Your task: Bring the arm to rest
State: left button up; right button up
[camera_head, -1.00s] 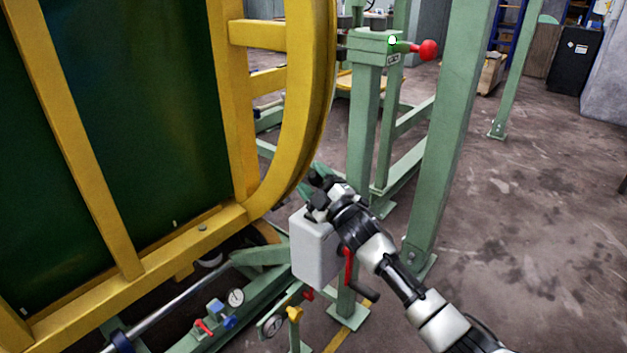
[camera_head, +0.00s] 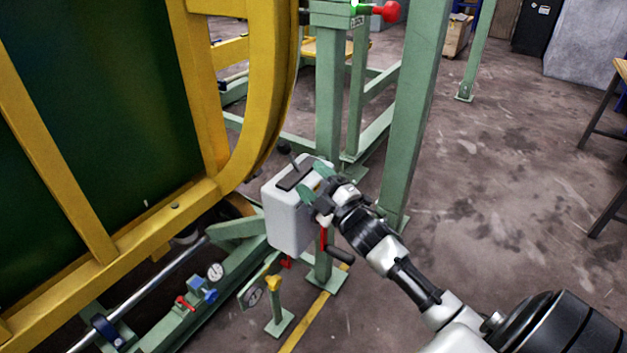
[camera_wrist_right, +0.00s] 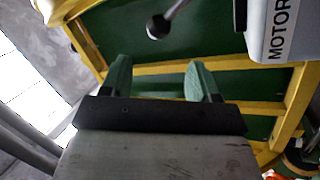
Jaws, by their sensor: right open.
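My right gripper (camera_head: 314,184) is open and empty, above and just to the right of a light grey box in the head view. Its two green fingers (camera_wrist_right: 160,80) stand apart in the right wrist view, with nothing between them. The grey box (camera_head: 287,222) has a dark slot on top and a lever with a black ball knob (camera_head: 283,150). The knob (camera_wrist_right: 158,27) also shows in the right wrist view, apart from the fingers. The box's side there reads MOTOR (camera_wrist_right: 280,30). My right arm reaches in from the lower right. My left gripper is not in view.
A big yellow ring frame (camera_head: 205,90) with dark green panels fills the left. Green posts (camera_head: 412,110) stand behind the box, one with a red knob (camera_head: 387,11). A red crank with a black handle (camera_head: 338,254) hangs below the box. The floor at right (camera_head: 500,190) is open.

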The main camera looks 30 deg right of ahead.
dwell(0.4)
jog(key=s+a+f+m+g+h, duration=0.1)
jog(key=s+a+f+m+g, duration=0.3)
jog(key=f, duration=0.7)
jog(key=s+a+f+m+g+h, duration=0.15)
jog(key=s+f+g, duration=0.4)
jog(key=f, duration=0.55)
jog(key=s+a+f+m+g+h, duration=0.2)
jog(key=s+f+m+g, duration=0.3)
jog(key=f, duration=0.6)
jog(key=s+a+f+m+g, duration=0.1)
jog(key=s+a+f+g, duration=0.2)
jog(key=s, duration=0.4)
jog(key=s+a+f+g, duration=0.1)
jog(key=s+a+f, duration=0.25)
jog(key=s, duration=0.35)
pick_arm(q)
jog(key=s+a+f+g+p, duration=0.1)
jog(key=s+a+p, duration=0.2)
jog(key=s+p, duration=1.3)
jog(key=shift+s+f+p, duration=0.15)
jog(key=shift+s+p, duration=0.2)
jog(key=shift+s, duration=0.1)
pick_arm(e)
jog(key=s+d+f+g, duration=0.2)
jog(key=s+d, duration=0.1)
jog(key=s, duration=1.5)
jog(key=shift+f+y, duration=0.15)
jog(key=shift+y, duration=0.2)
jog(key=shift+s+d, duration=0.1)
